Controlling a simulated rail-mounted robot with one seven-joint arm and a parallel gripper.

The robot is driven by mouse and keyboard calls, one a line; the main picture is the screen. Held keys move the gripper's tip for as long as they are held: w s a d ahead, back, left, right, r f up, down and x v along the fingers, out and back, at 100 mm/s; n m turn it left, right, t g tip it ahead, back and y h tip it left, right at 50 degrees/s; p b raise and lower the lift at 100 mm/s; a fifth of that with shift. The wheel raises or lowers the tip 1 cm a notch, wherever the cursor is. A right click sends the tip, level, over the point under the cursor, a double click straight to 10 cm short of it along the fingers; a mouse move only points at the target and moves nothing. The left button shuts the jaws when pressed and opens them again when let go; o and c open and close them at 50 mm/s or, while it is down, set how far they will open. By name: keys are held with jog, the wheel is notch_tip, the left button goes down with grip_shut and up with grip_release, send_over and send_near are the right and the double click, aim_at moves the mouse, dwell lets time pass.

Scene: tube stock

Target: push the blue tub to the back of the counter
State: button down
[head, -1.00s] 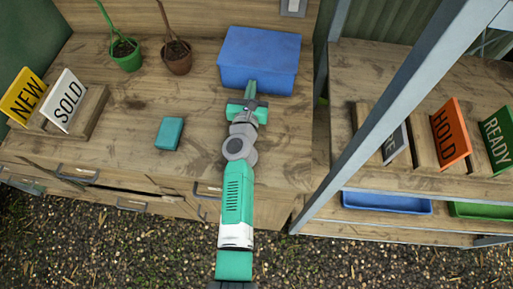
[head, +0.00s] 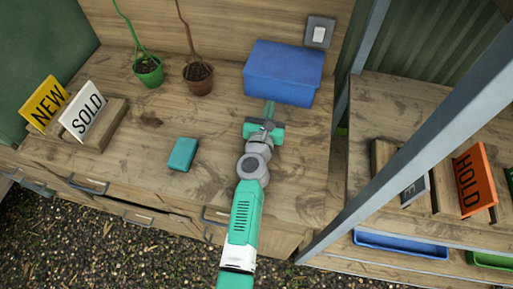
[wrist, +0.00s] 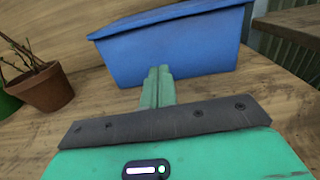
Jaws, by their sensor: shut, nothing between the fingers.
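The blue tub (head: 284,75) stands upright towards the back of the wooden counter (head: 225,170), near the back wall. In the wrist view its long front face (wrist: 175,52) fills the upper middle. My gripper (head: 269,104) is shut and empty, low in front of the tub and reaching in from the near side. In the wrist view the closed green fingers (wrist: 158,86) point at the lower front of the tub, left of its middle. Whether the tips touch it or stop just short, I cannot tell.
A brown pot (head: 198,80) and a green pot (head: 148,72) with plants stand left of the tub. A teal block (head: 183,154) lies left of my arm. A wall switch (head: 320,32) is behind the tub. A metal post (head: 420,145) rises at the right.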

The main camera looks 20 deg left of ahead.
jog(key=s+p, duration=0.1)
jog(key=s, duration=0.2)
jog(key=s+p, duration=0.1)
jog(key=s, duration=0.2)
jog(key=s+p, duration=0.1)
jog(key=s, duration=0.2)
jog(key=shift+s+d, duration=0.35)
jog(key=shift+s, duration=0.05)
